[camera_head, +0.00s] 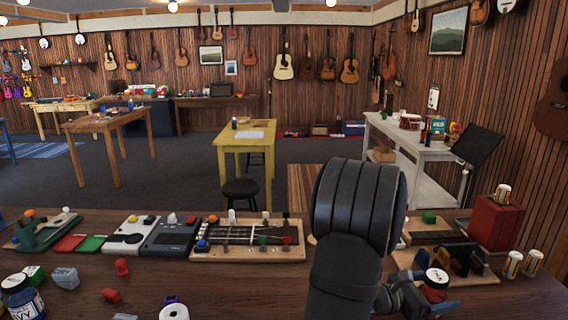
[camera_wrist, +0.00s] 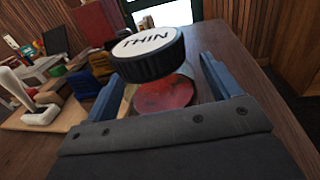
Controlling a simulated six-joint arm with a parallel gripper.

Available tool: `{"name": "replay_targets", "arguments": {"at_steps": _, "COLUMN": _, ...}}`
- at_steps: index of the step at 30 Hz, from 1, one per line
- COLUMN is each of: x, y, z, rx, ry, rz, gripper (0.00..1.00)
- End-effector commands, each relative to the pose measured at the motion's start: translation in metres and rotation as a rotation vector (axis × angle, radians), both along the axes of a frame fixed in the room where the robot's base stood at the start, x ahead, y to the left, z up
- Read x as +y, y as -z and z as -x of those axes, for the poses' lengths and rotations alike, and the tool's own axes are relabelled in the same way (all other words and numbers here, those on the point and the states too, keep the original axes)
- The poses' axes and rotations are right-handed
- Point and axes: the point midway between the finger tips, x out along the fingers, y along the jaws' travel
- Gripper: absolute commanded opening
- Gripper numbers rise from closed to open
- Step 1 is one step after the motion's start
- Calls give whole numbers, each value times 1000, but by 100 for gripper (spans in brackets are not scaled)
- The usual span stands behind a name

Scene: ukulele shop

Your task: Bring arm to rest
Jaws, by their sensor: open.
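My gripper (camera_head: 418,296) is low over the right half of the wooden workbench (camera_head: 230,283), partly hidden by my own arm in the head view. In the wrist view its two blue-grey fingers (camera_wrist: 162,72) stand apart. A jar with a black-rimmed white lid marked "THIN" (camera_wrist: 148,44) shows between or just beyond them. Its body looks red. The jar also shows in the head view (camera_head: 435,292), close beside the gripper. I cannot tell whether a finger touches it.
A red box (camera_head: 496,222) and several cans (camera_head: 512,264) stand at the right. A fretboard jig (camera_head: 250,252) lies left of my arm. Another jar (camera_head: 20,300), a grey device (camera_head: 170,238) and small blocks crowd the left. Bare wood shows front centre-left.

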Motion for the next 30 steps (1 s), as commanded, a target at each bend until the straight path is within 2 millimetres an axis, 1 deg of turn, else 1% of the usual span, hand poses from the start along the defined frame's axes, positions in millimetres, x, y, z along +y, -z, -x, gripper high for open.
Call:
{"name": "replay_targets", "arguments": {"at_steps": 1, "x": -6, "y": 0, "z": 0, "rx": 0, "ry": 2, "rz": 1, "gripper": 83}}
{"name": "replay_targets", "arguments": {"at_steps": 4, "x": -14, "y": 2, "z": -1, "rx": 1, "ry": 2, "rz": 0, "gripper": 83}}
{"name": "replay_targets", "arguments": {"at_steps": 19, "x": -11, "y": 0, "z": -2, "rx": 0, "ry": -1, "rz": 0, "gripper": 83}}
{"name": "replay_targets", "arguments": {"at_steps": 23, "x": -2, "y": 0, "z": -1, "rx": 0, "ry": -3, "rz": 1, "gripper": 83}}
{"name": "replay_targets", "arguments": {"at_steps": 26, "x": 12, "y": 0, "z": 0, "rx": 0, "ry": -4, "rz": -1, "gripper": 83}}
{"name": "replay_targets", "arguments": {"at_steps": 30, "x": 36, "y": 0, "z": 4, "rx": 1, "ry": -5, "rz": 0, "gripper": 83}}
